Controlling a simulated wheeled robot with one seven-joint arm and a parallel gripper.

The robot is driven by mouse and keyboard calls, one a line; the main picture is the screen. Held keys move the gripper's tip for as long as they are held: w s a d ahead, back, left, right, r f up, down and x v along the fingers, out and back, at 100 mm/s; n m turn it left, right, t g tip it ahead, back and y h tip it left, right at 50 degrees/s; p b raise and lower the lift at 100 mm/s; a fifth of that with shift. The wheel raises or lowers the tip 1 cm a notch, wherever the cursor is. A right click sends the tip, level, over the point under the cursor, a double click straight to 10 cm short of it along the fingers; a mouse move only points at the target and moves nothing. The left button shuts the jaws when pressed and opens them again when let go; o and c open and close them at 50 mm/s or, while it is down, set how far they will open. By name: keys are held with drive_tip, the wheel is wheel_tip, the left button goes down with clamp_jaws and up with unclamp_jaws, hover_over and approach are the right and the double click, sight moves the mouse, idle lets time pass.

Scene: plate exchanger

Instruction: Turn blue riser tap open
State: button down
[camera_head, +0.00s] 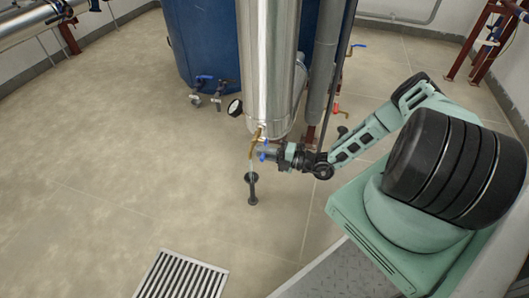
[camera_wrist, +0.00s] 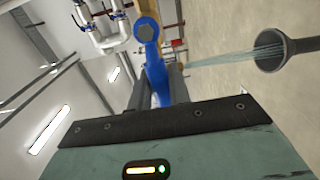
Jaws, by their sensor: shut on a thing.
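The blue riser tap's handle (camera_wrist: 153,66) stands between my gripper's fingers in the wrist view, with a bolt head at its upper end. In the head view a small blue part of the tap (camera_head: 264,156) shows beside my gripper (camera_head: 268,153), at the foot of the silver column. My gripper is shut on the handle; the fingertips are partly hidden behind it. A brass pipe (camera_head: 254,142) hangs next to it. A thin stream of water (camera_wrist: 225,58) runs into a black funnel (camera_wrist: 275,50) in the wrist view. The funnel (camera_head: 252,180) stands on the floor below in the head view.
The silver column (camera_head: 267,60) rises directly above the tap, with a round gauge (camera_head: 235,108) on its left. A blue tank (camera_head: 200,40) with blue-handled valves (camera_head: 204,78) stands behind. A floor grate (camera_head: 181,275) lies in front. The floor at left is clear.

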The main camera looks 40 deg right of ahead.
idle(0.6)
drive_tip(key=c, duration=1.3)
unclamp_jaws()
drive_tip(key=shift+s+d+r, duration=0.1)
drive_tip(key=shift+s, duration=0.05)
drive_tip(key=p+v, duration=0.3)
drive_tip(key=v, duration=1.4)
